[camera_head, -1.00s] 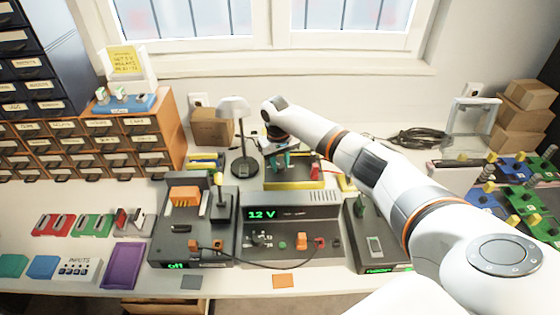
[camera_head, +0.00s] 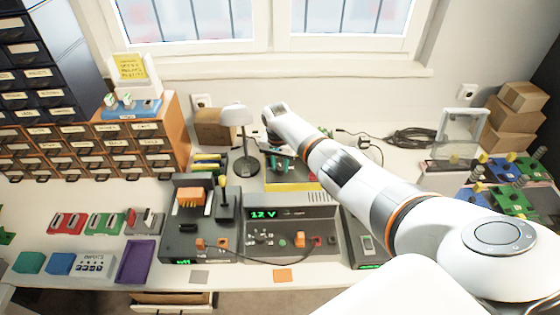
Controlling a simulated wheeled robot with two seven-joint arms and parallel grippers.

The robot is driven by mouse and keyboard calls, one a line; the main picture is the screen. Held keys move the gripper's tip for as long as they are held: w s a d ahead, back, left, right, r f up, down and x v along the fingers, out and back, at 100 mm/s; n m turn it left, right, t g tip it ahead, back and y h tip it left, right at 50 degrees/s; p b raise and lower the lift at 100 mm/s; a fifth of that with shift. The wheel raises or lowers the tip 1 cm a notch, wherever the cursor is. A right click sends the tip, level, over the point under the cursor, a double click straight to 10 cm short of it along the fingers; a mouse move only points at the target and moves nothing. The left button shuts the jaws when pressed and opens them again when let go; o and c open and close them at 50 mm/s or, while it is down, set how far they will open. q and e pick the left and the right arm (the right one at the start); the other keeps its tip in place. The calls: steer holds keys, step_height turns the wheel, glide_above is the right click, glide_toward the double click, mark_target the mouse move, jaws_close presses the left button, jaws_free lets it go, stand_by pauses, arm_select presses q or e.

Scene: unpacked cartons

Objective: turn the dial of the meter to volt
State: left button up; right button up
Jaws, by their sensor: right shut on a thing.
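My right arm reaches in from the right to the back of the bench, its gripper (camera_head: 277,150) pointing down behind the grey 12 V unit (camera_head: 325,213). It is shut, apparently on the dial of a yellow-edged meter (camera_head: 312,186) lying there. The wrist hides the dial and most of the jaws, so I cannot read its setting. Two small teal parts show just below the wrist. My left gripper is not in view.
A white lamp (camera_head: 238,117) stands just left of my wrist. A dark unit (camera_head: 178,235) with an orange part stands left of the 12 V unit, another dark unit (camera_head: 357,240) right of it. Drawers (camera_head: 100,150) fill the left; cartons (camera_head: 515,120) stand at back right.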

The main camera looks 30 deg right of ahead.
mark_target(279, 166)
steer(key=shift+w+r+m, duration=0.1)
steer(key=shift+m, duration=0.9)
steer(key=o, duration=1)
steer(key=shift+c, duration=0.2)
step_height(279, 166, up, 12)
steer(key=shift+w, duration=0.25)
steer(key=shift+a, duration=0.1)
